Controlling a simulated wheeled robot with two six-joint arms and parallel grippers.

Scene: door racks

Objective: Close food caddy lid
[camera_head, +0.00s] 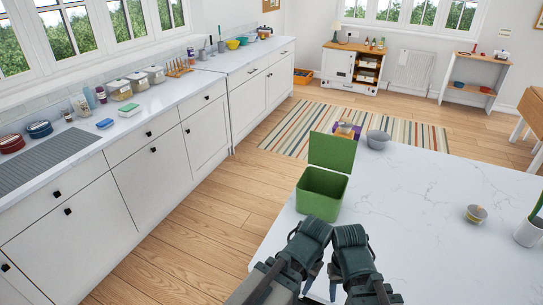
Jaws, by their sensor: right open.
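The green food caddy (320,194) stands upright near the left edge of the white marble-look worktop. Its green lid (332,151) is raised, standing up from the caddy's back edge, and the caddy's mouth is uncovered. My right gripper (350,264) is at the bottom middle, nearer than the caddy and apart from it. It is open with nothing seen in it. My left gripper (302,248) is just left of it, also in front of the caddy.
A grey bowl (378,139) sits behind the caddy, beside a purple and yellow item (346,130). A small bowl (476,214) and a white plant pot (529,232) stand at the right. The worktop between is clear. A kitchen counter (150,112) runs along the left.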

